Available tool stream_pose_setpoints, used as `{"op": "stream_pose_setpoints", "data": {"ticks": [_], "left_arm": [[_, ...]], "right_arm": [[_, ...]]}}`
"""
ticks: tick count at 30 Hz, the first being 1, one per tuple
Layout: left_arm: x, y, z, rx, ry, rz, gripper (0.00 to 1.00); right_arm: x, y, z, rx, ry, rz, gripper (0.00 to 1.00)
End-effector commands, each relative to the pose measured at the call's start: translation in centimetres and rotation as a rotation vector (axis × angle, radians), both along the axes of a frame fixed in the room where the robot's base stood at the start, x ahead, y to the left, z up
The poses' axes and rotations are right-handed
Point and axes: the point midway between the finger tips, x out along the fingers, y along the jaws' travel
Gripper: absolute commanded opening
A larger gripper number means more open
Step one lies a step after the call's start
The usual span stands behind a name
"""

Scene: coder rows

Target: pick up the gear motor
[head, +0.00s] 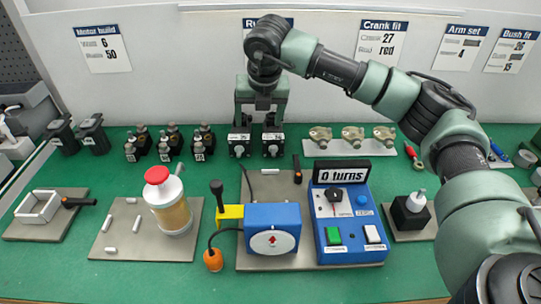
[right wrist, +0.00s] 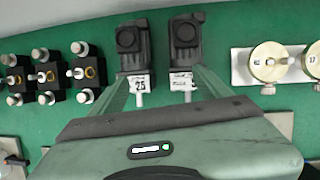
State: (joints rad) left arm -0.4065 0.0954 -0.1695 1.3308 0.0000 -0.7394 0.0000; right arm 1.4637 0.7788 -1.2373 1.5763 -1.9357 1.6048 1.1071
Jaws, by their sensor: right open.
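Two dark gear motors, each with a pale label and a short white shaft, stand side by side near the back of the green table. The left gear motor (head: 239,146) and the right gear motor (head: 273,147) are under my right gripper (head: 258,118). In the right wrist view the left motor (right wrist: 132,42) has a label that looks like 25; the label of the right motor (right wrist: 185,38) is hard to read. My open right gripper (right wrist: 166,76) has one finger near each motor's outer side. It holds nothing; contact cannot be told. My left gripper is not in view.
Several small black blocks with metal fittings (head: 171,142) stand left of the motors. Brass-coloured round parts on a pale strip (head: 353,140) lie to the right. In front are a blue tester (head: 347,222) and a red-capped jar (head: 168,200).

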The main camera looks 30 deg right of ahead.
Motion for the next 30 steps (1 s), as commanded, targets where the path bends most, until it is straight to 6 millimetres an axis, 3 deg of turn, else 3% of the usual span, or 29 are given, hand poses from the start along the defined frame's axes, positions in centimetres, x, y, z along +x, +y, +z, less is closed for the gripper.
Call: {"op": "stream_pose_setpoints", "data": {"ticks": [1,6,16,24,30], "left_arm": [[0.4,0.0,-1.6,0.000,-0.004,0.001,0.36],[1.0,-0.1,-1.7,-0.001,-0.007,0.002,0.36],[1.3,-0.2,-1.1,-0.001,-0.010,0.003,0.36],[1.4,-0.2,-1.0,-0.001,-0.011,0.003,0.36],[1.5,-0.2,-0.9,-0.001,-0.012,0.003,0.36]], "right_arm": [[0.1,-1.2,-1.5,-0.028,-0.005,-0.029,0.78],[0.0,-3.4,-1.7,-0.082,-0.007,-0.087,0.78],[0.9,-4.3,-4.5,-0.089,-0.004,-0.093,0.78],[1.8,-5.1,-8.1,-0.087,-0.003,-0.092,0.78],[2.1,-5.2,-8.9,-0.086,-0.005,-0.090,0.78]]}}
